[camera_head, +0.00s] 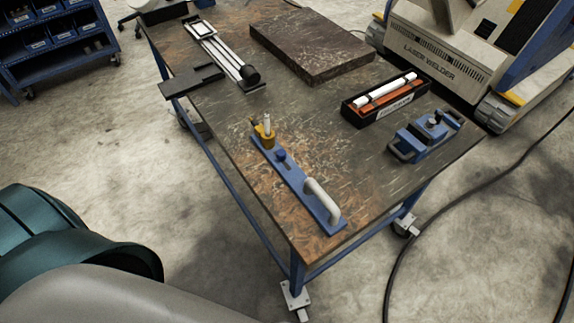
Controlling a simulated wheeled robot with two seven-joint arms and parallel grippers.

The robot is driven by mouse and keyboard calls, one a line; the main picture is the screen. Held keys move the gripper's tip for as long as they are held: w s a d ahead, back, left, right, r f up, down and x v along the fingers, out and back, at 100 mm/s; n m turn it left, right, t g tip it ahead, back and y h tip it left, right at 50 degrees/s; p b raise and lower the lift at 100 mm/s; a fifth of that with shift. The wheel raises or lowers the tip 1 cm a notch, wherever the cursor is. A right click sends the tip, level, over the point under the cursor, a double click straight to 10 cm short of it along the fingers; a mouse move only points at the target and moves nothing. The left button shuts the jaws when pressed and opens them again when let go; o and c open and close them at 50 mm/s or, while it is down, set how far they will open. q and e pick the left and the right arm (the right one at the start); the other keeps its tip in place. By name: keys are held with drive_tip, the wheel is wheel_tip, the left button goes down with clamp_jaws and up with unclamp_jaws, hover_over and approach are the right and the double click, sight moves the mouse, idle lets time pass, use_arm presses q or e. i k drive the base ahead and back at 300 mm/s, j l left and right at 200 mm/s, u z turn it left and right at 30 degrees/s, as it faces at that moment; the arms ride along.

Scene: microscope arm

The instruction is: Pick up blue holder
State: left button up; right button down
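A long flat blue holder (294,184) lies on the worn brown table (225,130) near its front edge. It has a white curved handle (321,200) at its near end, a blue knob in the middle and a yellow piece with a pale peg (265,133) at its far end. A second blue device (425,136), a block with side handles and a dark knob on top, sits near the table's right corner. I cannot tell from this view which of the two the task names. Neither of my grippers is in view.
A black box with white and orange sticks (386,95) stands behind the second blue device. A dark slab (311,46) and a microscope-like arm (222,55) lie farther back. A laser welder (450,50) stands beyond the table. A black cable (425,225) runs along the floor.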

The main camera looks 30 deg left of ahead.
sight(324, 210)
drive_tip(key=k+j+z, duration=0.1)
drive_tip(key=k+j, duration=0.2)
drive_tip(key=k+j+z, duration=0.15)
drive_tip(key=j, duration=0.25)
drive_tip(key=k+j+z, duration=0.2)
drive_tip(key=j, duration=0.2)
drive_tip(key=i+j+z, duration=0.2)
drive_tip(key=j, duration=0.35)
drive_tip(key=j+z, duration=0.2)
drive_tip(key=j, duration=0.3)
drive_tip(key=i+j+z, duration=0.15)
drive_tip(key=i+j, duration=0.15)
drive_tip(key=j, duration=0.15)
